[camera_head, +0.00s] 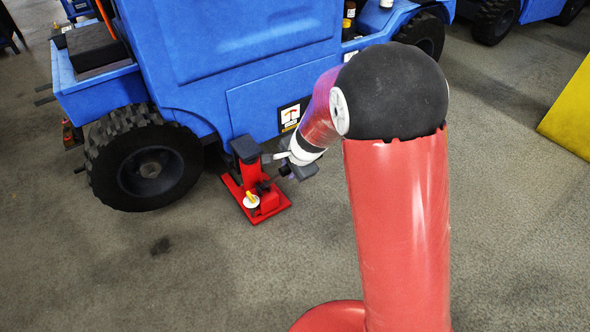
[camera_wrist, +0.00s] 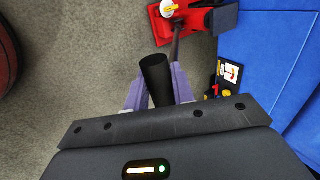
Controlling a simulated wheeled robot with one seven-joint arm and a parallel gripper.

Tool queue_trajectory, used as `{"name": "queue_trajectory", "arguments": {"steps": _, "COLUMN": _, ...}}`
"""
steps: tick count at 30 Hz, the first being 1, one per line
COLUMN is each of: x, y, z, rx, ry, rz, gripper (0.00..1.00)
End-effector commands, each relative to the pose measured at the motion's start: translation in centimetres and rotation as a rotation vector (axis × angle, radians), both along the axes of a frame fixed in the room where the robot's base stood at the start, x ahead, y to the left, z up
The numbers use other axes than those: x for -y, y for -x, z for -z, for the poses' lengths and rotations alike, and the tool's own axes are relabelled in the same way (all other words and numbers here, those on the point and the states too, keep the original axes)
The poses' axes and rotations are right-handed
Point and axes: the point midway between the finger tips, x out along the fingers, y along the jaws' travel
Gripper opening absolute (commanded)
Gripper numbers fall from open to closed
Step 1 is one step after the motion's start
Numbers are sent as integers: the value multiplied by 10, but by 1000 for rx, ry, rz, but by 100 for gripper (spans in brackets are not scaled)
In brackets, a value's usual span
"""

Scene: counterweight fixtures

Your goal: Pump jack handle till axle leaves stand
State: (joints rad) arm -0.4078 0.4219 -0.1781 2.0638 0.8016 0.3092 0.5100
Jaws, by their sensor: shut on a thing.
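A red jack (camera_head: 262,195) with a dark top pad stands on the floor beside the blue vehicle (camera_head: 240,50), behind its black wheel (camera_head: 145,170). The jack also shows at the top of the wrist view (camera_wrist: 193,19). My gripper (camera_head: 284,160) is right next to the jack, at its right. In the wrist view its two pale fingers (camera_wrist: 159,90) are shut on the black grip of the jack handle (camera_wrist: 157,75), whose thin rod runs up towards the jack. The axle and the stand cannot be made out; the vehicle's body covers that area.
A yellow panel (camera_head: 570,115) stands at the right edge, and more blue vehicles are behind. A warning label (camera_head: 290,115) is on the vehicle's side above my gripper.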

Motion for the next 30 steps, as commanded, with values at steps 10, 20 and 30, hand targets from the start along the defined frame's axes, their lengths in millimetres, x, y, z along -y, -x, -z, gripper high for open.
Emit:
{"name": "queue_trajectory", "arguments": {"steps": 10, "x": -2, "y": 0, "z": -1, "rx": -8, "ry": 4, "rz": -2, "gripper": 0}}
{"name": "queue_trajectory", "arguments": {"steps": 20, "x": 10, "y": 17, "z": 27, "rx": 42, "ry": -29, "rz": 0, "gripper": 0}}
{"name": "queue_trajectory", "arguments": {"steps": 30, "x": 25, "y": 38, "z": 52, "rx": 101, "ry": -68, "rz": -1, "gripper": 0}}
